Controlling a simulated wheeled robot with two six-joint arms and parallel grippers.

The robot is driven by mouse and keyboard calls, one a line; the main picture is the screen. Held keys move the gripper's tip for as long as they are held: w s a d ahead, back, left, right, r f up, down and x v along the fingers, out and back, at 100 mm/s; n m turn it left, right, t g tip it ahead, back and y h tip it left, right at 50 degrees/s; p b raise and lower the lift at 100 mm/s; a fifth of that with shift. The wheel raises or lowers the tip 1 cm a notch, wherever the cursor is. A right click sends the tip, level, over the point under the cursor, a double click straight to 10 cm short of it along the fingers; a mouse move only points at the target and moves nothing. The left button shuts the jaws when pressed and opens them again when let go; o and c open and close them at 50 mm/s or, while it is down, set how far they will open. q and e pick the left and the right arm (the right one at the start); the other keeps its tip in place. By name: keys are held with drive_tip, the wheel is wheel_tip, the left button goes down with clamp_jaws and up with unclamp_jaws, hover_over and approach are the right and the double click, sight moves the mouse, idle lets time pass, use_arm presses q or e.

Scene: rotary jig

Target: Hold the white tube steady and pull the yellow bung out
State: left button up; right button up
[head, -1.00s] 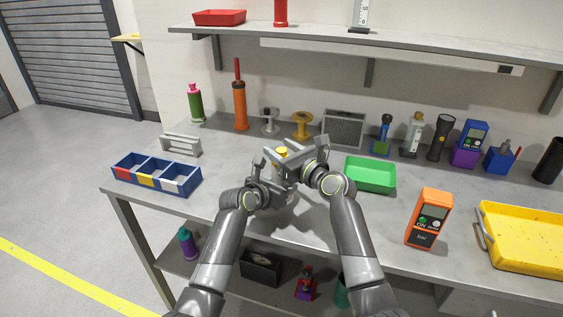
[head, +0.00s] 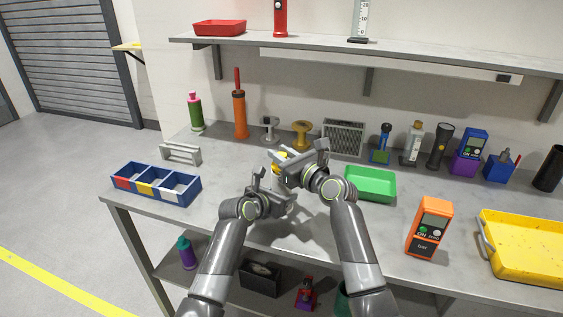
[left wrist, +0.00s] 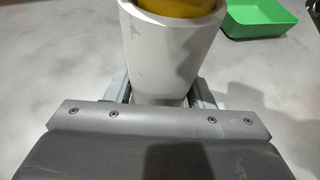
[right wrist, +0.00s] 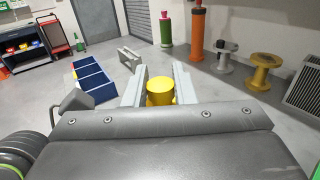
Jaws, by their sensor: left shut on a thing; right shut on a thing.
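The white tube (left wrist: 165,50) stands upright between the fingers of my left gripper (left wrist: 160,92), which is shut on it. The yellow bung (left wrist: 180,7) sits inside the tube's mouth in the left wrist view. In the right wrist view the bung (right wrist: 160,92) is between the fingers of my right gripper (right wrist: 159,86), which is shut on it. In the head view the bung (head: 280,157) shows beside my right gripper (head: 287,166), above my left gripper (head: 268,183). The tube is mostly hidden there by the grippers.
A green tray (head: 370,183) lies just right of the grippers. A blue three-part bin (head: 157,190) and a grey handle-shaped part (head: 180,153) are to the left. Spools (head: 302,135) and bottles line the back. An orange meter (head: 430,225) stands front right.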

sight(282, 154)
wheel_tip(282, 154, up, 9)
drive_tip(key=shift+f, duration=0.2)
use_arm(q)
drive_tip(key=o, duration=1.2)
drive_tip(key=shift+c, duration=0.2)
drive_tip(key=shift+s, duration=0.15)
